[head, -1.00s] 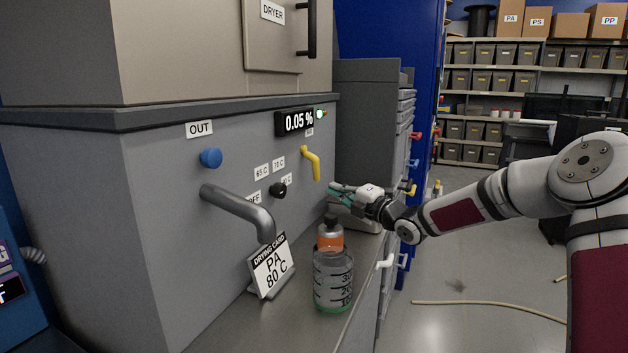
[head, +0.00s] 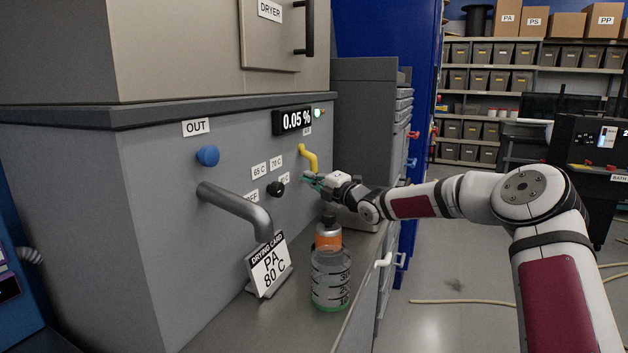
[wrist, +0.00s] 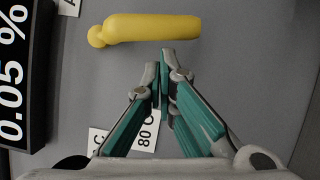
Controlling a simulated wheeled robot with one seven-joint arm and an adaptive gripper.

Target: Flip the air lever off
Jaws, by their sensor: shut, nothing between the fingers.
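The yellow air lever (head: 312,161) sticks out from the grey dryer panel below the 0.05 % display, and its free end hangs downward. In the wrist view the lever (wrist: 150,27) lies across the top of the picture, just beyond my fingertips. My gripper (head: 305,178) is at the panel, close to the lever's lower end. In the wrist view my gripper (wrist: 163,58) has its fingers together with nothing between them. A small gap shows between the fingertips and the lever. The label above the lever is partly cut off in the wrist view.
A black knob (head: 276,189) with temperature labels sits left of my gripper. A blue knob (head: 208,156), a metal spout (head: 240,208), a drying card (head: 268,265) and an orange-necked bottle (head: 331,275) stand to the left and in front. The floor at right is mostly open.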

